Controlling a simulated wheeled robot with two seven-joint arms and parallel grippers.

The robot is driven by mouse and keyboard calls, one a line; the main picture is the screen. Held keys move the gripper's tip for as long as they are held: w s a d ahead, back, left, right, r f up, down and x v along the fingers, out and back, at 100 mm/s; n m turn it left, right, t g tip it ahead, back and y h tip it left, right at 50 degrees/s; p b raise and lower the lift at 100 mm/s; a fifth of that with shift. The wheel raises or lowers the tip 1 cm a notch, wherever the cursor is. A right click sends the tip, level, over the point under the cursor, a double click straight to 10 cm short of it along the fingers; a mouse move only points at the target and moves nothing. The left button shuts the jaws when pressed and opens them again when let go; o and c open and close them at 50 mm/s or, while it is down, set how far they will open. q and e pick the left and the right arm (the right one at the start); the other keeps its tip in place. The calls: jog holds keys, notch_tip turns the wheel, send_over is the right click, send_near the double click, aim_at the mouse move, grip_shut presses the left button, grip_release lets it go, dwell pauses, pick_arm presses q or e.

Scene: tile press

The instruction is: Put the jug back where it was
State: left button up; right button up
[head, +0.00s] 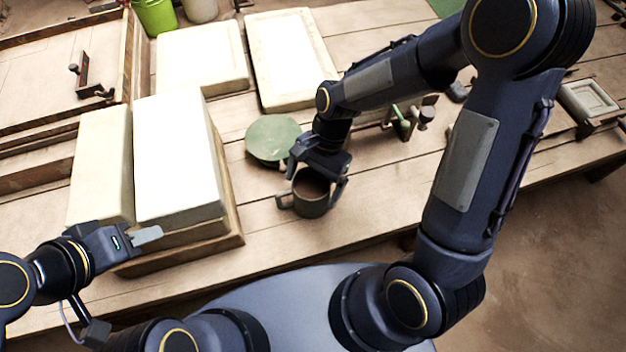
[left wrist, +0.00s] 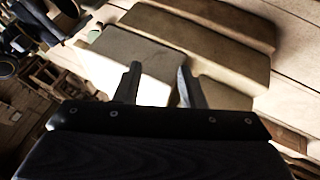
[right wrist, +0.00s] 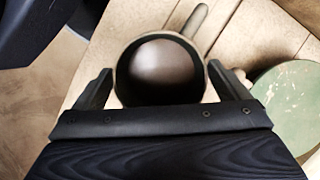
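A dark grey jug (head: 311,194) appears to stand upright on the plank table, near its front edge, with its handle towards the left. My right gripper (head: 319,178) is lowered over it, one finger on each side. In the right wrist view the jug (right wrist: 160,68) lies between the fingers of my right gripper (right wrist: 160,85), with narrow gaps seeming to show on both sides; its handle points up and right. My left gripper (head: 148,236) is empty beside the stacked pale blocks. Its fingers are apart in the left wrist view (left wrist: 158,85).
A green round disc (head: 272,138) lies just behind the jug. Stacked pale blocks (head: 180,165) stand to the left, and pale slabs (head: 290,60) lie behind. A small green-handled tool (head: 403,122) and a framed tile piece (head: 588,100) are to the right. Planks right of the jug are clear.

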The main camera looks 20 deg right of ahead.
jog(key=shift+r, duration=0.25)
jog(key=p+v, duration=0.2)
jog(key=v, duration=0.9)
jog(key=s+d+r+n+t, duration=0.3)
jog(key=s+n+t, duration=0.1)
jog(key=s, duration=0.2)
jog(key=s+d+r+n+t, duration=0.3)
jog(key=s+d+n+t, duration=0.1)
jog(key=s, duration=0.3)
jog(key=shift+s+n+t, duration=0.15)
jog(key=shift+n+t, duration=0.15)
jog(key=shift+n, duration=0.1)
jog(key=shift+r, duration=0.15)
jog(key=shift+r, duration=0.3)
